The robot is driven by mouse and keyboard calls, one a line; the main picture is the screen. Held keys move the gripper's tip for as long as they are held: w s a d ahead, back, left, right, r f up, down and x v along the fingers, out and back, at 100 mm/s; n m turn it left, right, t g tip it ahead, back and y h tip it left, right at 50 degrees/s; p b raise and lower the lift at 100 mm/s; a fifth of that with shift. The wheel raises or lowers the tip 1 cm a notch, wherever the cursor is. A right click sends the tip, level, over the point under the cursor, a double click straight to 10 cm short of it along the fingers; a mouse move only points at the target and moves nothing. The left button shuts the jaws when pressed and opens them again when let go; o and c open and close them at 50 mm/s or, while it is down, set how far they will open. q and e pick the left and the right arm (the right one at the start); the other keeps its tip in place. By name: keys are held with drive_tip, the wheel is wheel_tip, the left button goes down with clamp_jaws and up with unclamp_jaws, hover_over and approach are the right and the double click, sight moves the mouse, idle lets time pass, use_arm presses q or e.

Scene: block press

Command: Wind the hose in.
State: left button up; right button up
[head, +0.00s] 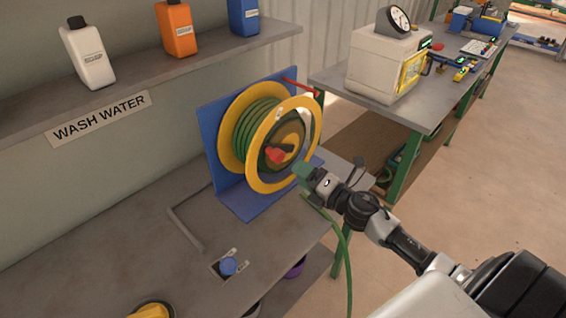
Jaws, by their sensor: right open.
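The hose reel has two yellow rims (256,182) and stands on a blue bracket (238,203) on the grey bench. Green hose (255,120) is wound on its drum, and a loose length of green hose (347,262) hangs over the bench's front edge towards the floor. A red crank knob (275,155) shows at the reel's near face. My right gripper (302,172) is open, just right of the reel's near rim and right of the knob; I cannot tell if it touches the rim. My left gripper is not in view.
A blue knob (228,265) sits in a plate on the bench, with a yellow item (150,311) at the bottom edge. A shelf (130,75) with bottles runs above. A second bench (430,105) carries a white box with a gauge (385,66). The floor at right is clear.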

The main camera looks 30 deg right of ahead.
sight(281, 159)
drive_tip(key=w+n, duration=0.3)
drive_tip(key=n, duration=0.1)
drive_tip(key=w+a+n, duration=0.1)
drive_tip(key=w+n, duration=0.2)
drive_tip(key=n, duration=0.1)
drive_tip(key=w+a+n, duration=0.1)
drive_tip(key=w+n, duration=0.2)
drive_tip(key=n, duration=0.2)
drive_tip(key=shift+w+a+r+h, duration=0.15)
drive_tip(key=shift+w+a+h, duration=0.05)
drive_tip(key=shift+a+h, duration=0.1)
